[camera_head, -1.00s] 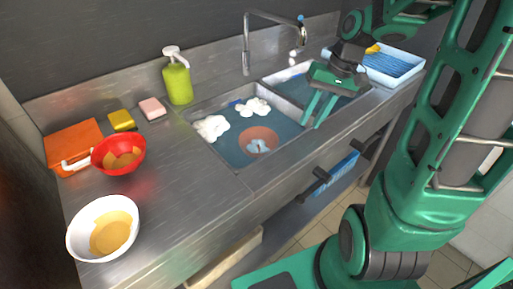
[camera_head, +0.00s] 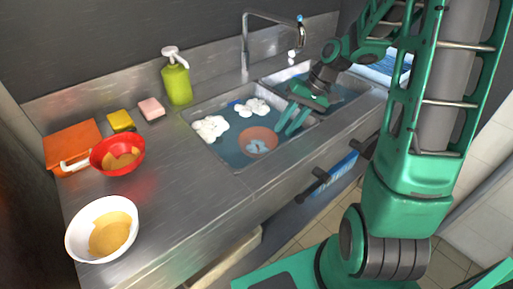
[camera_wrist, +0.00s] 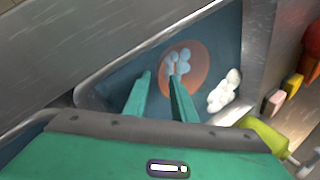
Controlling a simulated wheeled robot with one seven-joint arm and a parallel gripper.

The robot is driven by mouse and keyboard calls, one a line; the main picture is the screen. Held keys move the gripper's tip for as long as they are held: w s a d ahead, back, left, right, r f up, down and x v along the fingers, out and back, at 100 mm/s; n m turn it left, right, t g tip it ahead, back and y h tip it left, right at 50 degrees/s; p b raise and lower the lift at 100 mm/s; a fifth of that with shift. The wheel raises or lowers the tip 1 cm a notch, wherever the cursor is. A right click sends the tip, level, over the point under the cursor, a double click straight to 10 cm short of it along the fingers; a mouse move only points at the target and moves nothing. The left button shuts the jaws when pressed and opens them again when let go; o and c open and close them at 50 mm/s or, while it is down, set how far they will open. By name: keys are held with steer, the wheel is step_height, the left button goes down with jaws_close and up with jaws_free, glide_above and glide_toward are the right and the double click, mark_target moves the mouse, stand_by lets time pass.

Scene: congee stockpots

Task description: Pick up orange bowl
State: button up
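The orange bowl (camera_head: 258,142) sits in the water of the left sink basin, with a pale blue patch in its middle. It also shows in the wrist view (camera_wrist: 197,68), just beyond the fingertips. My gripper (camera_head: 285,127) is over the right side of that basin, up and to the right of the bowl. In the wrist view my gripper (camera_wrist: 160,76) has its two fingers apart with nothing between them. The right fingertip overlaps the bowl's near edge in that view; whether it touches cannot be told.
White foam (camera_head: 211,128) floats in the left basin (camera_head: 238,172). A faucet (camera_head: 246,45) stands behind the sink. A green soap bottle (camera_head: 177,82), pink sponge (camera_head: 152,109), yellow sponge (camera_head: 121,121), red bowl (camera_head: 132,143) and white bowl (camera_head: 76,243) are on the left counter.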

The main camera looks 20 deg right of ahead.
steer(key=shift+x, duration=2.4)
steer(key=shift+s, duration=0.1)
jaws_close()
